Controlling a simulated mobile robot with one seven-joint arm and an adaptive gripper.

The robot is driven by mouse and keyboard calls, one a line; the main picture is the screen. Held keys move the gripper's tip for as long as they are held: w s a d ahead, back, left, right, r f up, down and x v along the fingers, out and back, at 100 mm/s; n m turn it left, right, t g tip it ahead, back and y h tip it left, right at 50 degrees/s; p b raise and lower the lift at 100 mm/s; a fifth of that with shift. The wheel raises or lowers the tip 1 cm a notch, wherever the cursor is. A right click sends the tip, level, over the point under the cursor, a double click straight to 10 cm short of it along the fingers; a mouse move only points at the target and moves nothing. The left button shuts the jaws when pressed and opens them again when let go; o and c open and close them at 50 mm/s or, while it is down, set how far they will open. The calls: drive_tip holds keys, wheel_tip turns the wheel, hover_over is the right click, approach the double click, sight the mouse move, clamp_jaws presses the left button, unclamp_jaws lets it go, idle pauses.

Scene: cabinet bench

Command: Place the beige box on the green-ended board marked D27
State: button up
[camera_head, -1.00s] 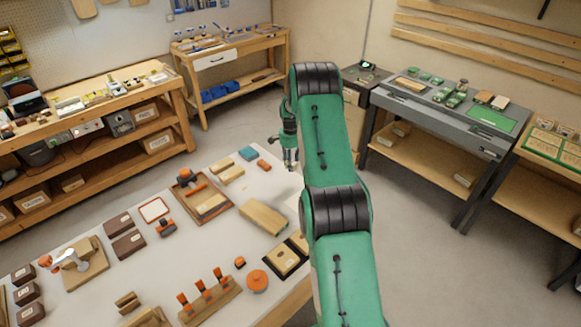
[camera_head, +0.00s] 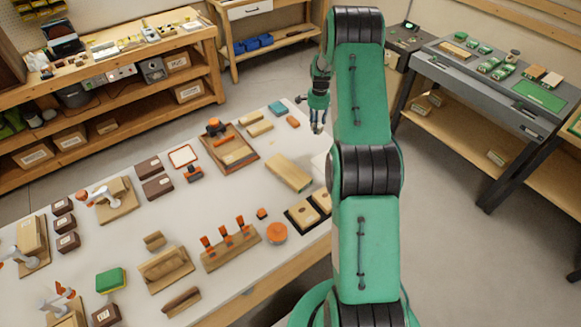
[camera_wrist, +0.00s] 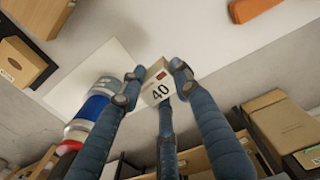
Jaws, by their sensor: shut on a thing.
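My gripper (camera_wrist: 155,85) is shut on a small beige box (camera_wrist: 158,90) with a white label reading 40 and a red mark, in the wrist view. The blue fingers close around its sides.
The white worktable (camera_head: 225,210) holds a long wooden block (camera_head: 290,172), a wooden tray (camera_head: 250,160), an orange disc (camera_head: 277,233) and a peg rack (camera_head: 232,249). A grey bench (camera_head: 440,75) stands at the right. Open floor lies between (camera_head: 450,220).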

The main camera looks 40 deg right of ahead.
drive_tip(key=s+a+f+m+b, duration=0.1)
drive_tip(key=s+a+b, duration=0.1)
drive_tip(key=s+a, duration=0.8)
drive_tip(key=s+a+m+b, duration=0.1)
drive_tip(key=s+a+b, duration=0.1)
drive_tip(key=s+a, duration=0.9)
drive_tip(key=shift+s+a+f, duration=0.15)
drive_tip(key=shift+a+f, duration=0.25)
drive_tip(key=shift+a, duration=2.7)
drive_tip(key=shift+d, duration=0.1)
drive_tip(key=b, duration=0.2)
hover_over(288, 169)
drive_tip(key=shift+f, duration=0.75)
drive_tip(key=shift+f+b, duration=0.6)
drive_tip(key=shift+f, duration=1.15)
drive_tip(key=shift+f, duration=0.15)
